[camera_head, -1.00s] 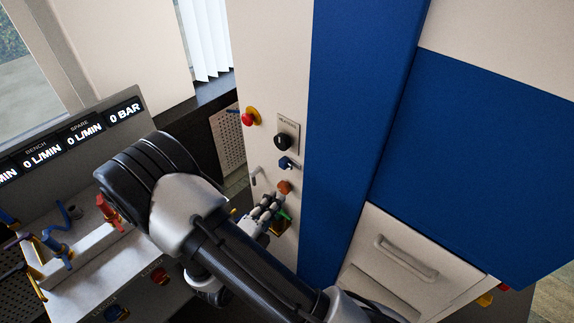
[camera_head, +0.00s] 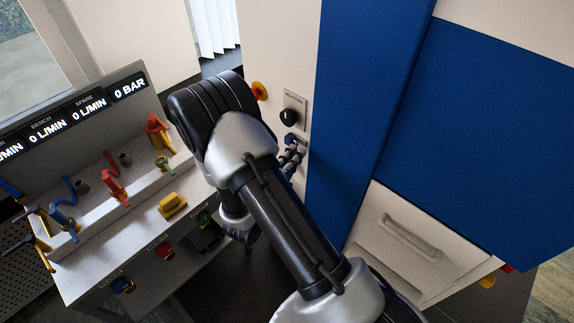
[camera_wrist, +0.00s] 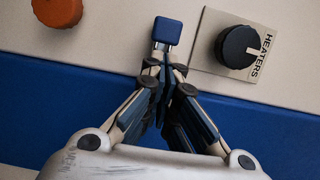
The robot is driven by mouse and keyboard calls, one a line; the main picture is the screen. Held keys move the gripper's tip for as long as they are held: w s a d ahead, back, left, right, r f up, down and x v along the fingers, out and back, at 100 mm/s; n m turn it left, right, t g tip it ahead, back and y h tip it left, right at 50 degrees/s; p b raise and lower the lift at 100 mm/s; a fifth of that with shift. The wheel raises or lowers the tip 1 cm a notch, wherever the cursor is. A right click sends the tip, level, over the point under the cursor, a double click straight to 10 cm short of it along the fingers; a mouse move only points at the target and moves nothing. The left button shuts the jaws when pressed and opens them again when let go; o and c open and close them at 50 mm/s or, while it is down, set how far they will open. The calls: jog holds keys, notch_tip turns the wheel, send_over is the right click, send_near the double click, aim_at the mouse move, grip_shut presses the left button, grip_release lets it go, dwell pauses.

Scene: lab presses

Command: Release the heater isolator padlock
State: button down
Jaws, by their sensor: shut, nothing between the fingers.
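A black rotary knob (camera_wrist: 238,46) on a plate marked HEATERS is on the light panel, right of my fingertips in the wrist view. It also shows in the head view (camera_head: 289,117). A small blue block (camera_wrist: 167,30), which looks like the padlock, is on the panel beside that plate. A little pale metal shows at its lower edge. My gripper (camera_wrist: 168,66) is shut and empty, its fingertips right at the block's lower edge. I cannot tell whether they touch it. In the head view my gripper (camera_head: 292,155) is just below the blue block (camera_head: 291,141), which it partly covers.
An orange round knob (camera_wrist: 57,12) is at the upper left of the wrist view. A bench with coloured valves (camera_head: 115,188) and displays stands left. A blue cabinet strip (camera_head: 350,110) borders the panel.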

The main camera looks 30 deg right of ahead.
aim_at(286, 141)
jog(key=shift+w+d, duration=0.25)
jog(key=shift+d, duration=0.2)
jog(key=shift+w+a, duration=0.1)
jog(key=w, duration=0.1)
jog(key=w+a, duration=0.1)
jog(key=w, duration=0.2)
jog(key=shift+w+a, duration=0.1)
jog(key=shift+a, duration=0.25)
